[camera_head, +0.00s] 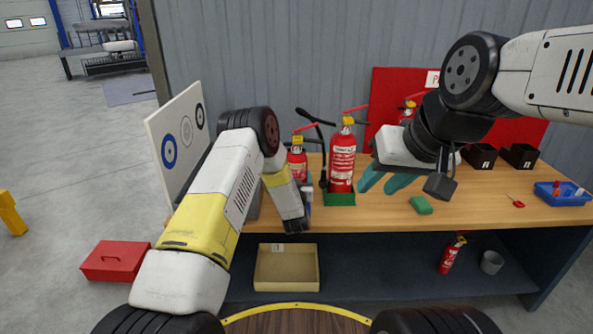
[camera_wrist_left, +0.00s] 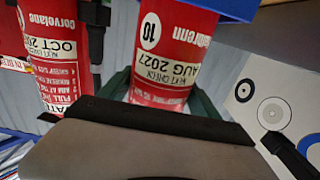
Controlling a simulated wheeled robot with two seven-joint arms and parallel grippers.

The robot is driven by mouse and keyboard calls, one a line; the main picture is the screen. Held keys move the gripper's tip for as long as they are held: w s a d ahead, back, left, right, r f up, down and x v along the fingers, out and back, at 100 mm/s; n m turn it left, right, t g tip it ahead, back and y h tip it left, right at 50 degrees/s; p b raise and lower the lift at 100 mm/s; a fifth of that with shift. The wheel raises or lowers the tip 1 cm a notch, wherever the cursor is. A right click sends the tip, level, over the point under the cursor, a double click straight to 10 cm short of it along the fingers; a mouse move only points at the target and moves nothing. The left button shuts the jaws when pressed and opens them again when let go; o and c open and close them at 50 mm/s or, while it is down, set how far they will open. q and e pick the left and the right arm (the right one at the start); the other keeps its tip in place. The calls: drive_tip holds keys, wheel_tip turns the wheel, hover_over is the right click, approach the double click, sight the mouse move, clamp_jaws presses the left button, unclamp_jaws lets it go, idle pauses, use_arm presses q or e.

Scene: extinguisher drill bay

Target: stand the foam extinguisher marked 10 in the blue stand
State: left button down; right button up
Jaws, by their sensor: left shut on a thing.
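The foam extinguisher marked 10 (camera_wrist_left: 172,45) is red and shows upside down in the left wrist view, between the green fingers of my left gripper (camera_wrist_left: 160,95). In the head view this extinguisher (camera_head: 297,162) is upright on the bench, partly behind my left gripper (camera_head: 298,195), which is shut on it. The blue stand (camera_wrist_left: 240,8) shows as a blue edge at the extinguisher's base; a bit of blue (camera_head: 308,190) shows beside my gripper. I cannot tell whether the base is seated in it. My right gripper (camera_head: 379,184) is open and empty, its teal fingers apart.
A taller red extinguisher (camera_head: 341,165) stands in a green stand (camera_head: 340,199) just right. Another extinguisher (camera_head: 408,106) is behind my right arm. A green block (camera_head: 421,205), black boxes (camera_head: 480,156) and a blue tray (camera_head: 562,194) are rightward. A target board (camera_head: 170,145) stands left.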

use_arm(q)
drive_tip(key=shift+w+r, duration=0.15)
drive_tip(key=shift+r, duration=0.2)
drive_tip(key=shift+c, duration=0.2)
unclamp_jaws()
drive_tip(key=s, duration=0.8)
drive_tip(key=shift+f, duration=0.2)
